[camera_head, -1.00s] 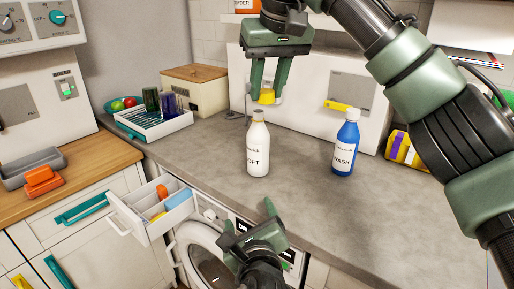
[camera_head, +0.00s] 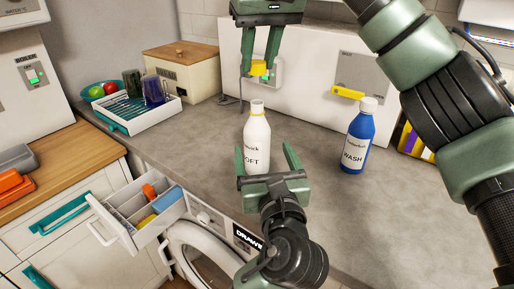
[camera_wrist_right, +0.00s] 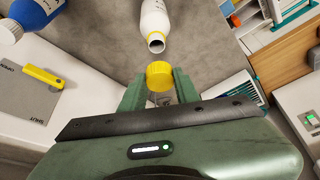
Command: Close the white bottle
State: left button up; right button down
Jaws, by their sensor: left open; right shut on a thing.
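The white bottle (camera_head: 256,140) stands upright on the grey counter, its neck uncapped; its open mouth shows in the right wrist view (camera_wrist_right: 156,42). My right gripper (camera_head: 260,74) is shut on a yellow cap (camera_head: 258,68), which also shows between its fingers in the right wrist view (camera_wrist_right: 159,76). The cap is above the bottle's mouth and apart from it. My left gripper (camera_head: 268,160) is open and empty, its fingers at the front of the bottle's lower body. Whether they touch the bottle I cannot tell.
A blue bottle (camera_head: 357,138) with a white cap stands to the right on the grey counter (camera_head: 330,215). A white rack (camera_head: 140,113) with glasses stands at the back left. An open drawer (camera_head: 137,213) juts out below the counter's front edge.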

aim_at(255, 126)
pick_arm(q)
jog(key=w, duration=0.3)
jog(key=w+a, duration=0.1)
jog(key=w, duration=0.3)
jog(key=w+a, duration=0.1)
jog(key=w, duration=0.3)
jog(key=shift+w, duration=0.25)
pick_arm(e)
jog(key=shift+w, duration=0.1)
pick_arm(q)
jog(key=shift+f, duration=0.1)
grip_shut()
pick_arm(e)
jog(key=shift+f, duration=2.5)
